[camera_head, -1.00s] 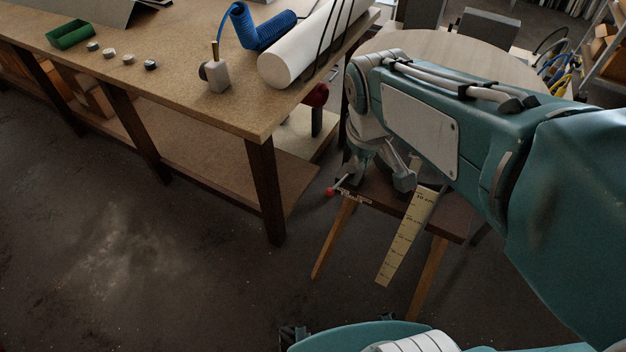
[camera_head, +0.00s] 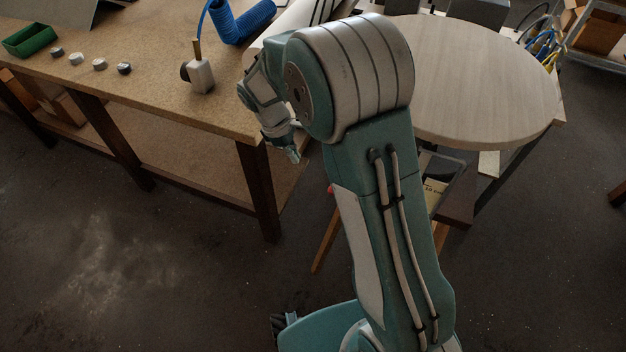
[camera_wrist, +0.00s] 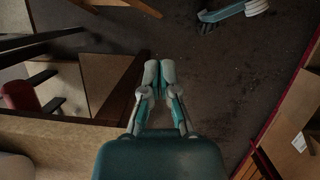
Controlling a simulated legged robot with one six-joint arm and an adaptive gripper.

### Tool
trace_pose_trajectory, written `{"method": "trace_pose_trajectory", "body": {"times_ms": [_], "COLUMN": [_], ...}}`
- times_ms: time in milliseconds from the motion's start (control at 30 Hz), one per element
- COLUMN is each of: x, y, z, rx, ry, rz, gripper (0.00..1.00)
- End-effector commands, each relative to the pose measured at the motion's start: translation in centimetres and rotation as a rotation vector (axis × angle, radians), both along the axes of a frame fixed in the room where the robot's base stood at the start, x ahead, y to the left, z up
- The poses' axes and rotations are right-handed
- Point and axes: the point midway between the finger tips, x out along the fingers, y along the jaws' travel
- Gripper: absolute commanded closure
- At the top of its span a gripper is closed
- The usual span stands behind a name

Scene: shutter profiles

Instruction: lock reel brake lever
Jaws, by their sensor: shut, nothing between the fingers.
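A small red knob (camera_head: 331,188) peeks out just left of my upright arm link in the head view. It looks like the end of the brake lever; the rest is hidden behind my arm, so its position cannot be told. My gripper (camera_head: 293,158) hangs by the front corner of the long bench, up and left of the knob in the picture. In the wrist view my gripper (camera_wrist: 159,68) has its fingers together and empty, with dark floor beyond. I cannot make out the lever in the wrist view.
The long bench (camera_head: 150,95) bears a green tray (camera_head: 29,40), several small round pieces, a small white block (camera_head: 201,76) and a blue coiled hose (camera_head: 245,22). A round pale tabletop (camera_head: 480,85) stands behind my arm. Floor at lower left is clear.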

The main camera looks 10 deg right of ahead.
Motion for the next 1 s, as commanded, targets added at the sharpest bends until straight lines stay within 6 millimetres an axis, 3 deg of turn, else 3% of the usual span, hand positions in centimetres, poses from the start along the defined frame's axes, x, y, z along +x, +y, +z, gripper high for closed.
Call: {"method": "trace_pose_trajectory", "body": {"times_ms": [133,567,1000], "x": [0.4,0.4,-0.9], "y": [0.2,0.3,-2.2], "z": [-1.4,-1.9,-8.8], "rx": [-0.009,-0.013,-0.012], "ry": [0.028,0.032,0.036], "rz": [0.034,0.038,0.036], "gripper": [1.0,1.0,1.0]}}
